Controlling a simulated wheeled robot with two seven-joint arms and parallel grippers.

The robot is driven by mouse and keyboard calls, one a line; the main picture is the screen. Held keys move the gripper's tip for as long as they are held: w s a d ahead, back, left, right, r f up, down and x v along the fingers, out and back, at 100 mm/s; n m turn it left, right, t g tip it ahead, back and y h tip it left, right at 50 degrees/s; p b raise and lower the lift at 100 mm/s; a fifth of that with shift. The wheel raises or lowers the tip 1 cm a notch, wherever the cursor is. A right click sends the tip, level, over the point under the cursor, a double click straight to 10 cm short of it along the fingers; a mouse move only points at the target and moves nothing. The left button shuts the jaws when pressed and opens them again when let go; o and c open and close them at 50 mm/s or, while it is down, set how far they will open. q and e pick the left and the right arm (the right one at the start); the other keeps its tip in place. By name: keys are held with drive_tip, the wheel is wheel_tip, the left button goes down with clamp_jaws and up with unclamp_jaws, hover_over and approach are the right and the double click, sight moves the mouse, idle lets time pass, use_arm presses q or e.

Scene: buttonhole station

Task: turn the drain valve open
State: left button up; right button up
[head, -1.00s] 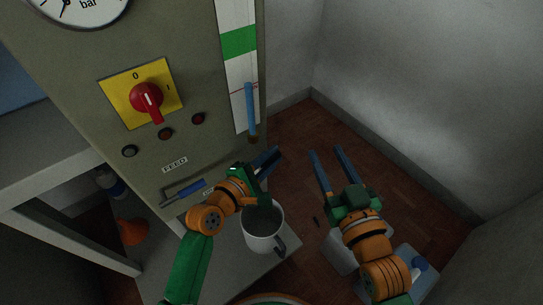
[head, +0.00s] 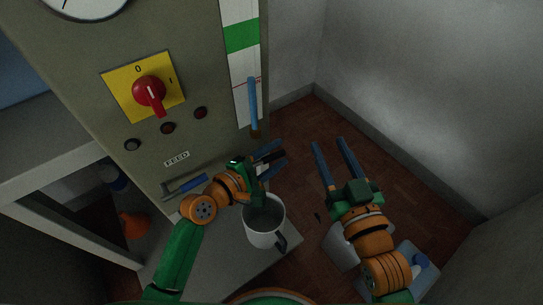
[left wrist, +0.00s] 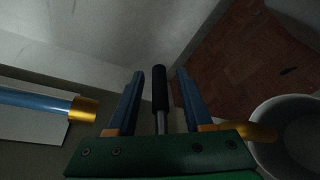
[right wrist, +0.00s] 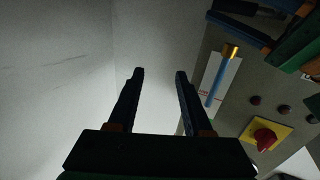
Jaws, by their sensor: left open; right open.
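The drain valve's lever with a black grip (left wrist: 160,90) and metal stem lies between the fingers of my left gripper (left wrist: 160,72) in the left wrist view. The fingers are open on both sides of it, with gaps visible. In the head view my left gripper (head: 277,155) is at the panel's lower right edge, and the black grip shows dark between its fingers. The drain valve's label and body are hidden behind my left arm. My right gripper (head: 329,143) is open and empty over the floor, right of the panel; it also shows in the right wrist view (right wrist: 159,72).
A grey mug (head: 252,235) stands below my left gripper. Walls close in at the right. Clear boxes (head: 412,268) lie near my right arm.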

sight(268, 161)
use_arm(q)
drive_tip(key=p+v, duration=0.1)
drive_tip(key=v, duration=0.1)
drive_tip(key=shift+s+a+r, duration=0.15)
drive_tip(key=shift+s+a, duration=0.1)
drive_tip(key=p+v, duration=0.1)
drive_tip(key=v, duration=0.2)
drive_tip(key=shift+s+a, duration=0.25)
drive_tip(key=shift+s, duration=0.05)
drive_tip(key=shift+s+a, duration=0.15)
use_arm(e)
drive_tip(key=s+d+f+g+h, duration=0.1)
drive_tip(key=s+f+g, duration=0.2)
drive_tip(key=f, duration=0.4)
drive_tip(key=s+d+f+g+h, duration=0.1)
drive_tip(key=s+d+f+g, duration=0.1)
drive_tip(key=s+f+g, duration=0.2)
drive_tip(key=shift+d+f+m+g+h, duration=0.15)
drive_tip(key=shift+f+m+g+h, duration=0.2)
drive_tip(key=shift+f+g, duration=1.05)
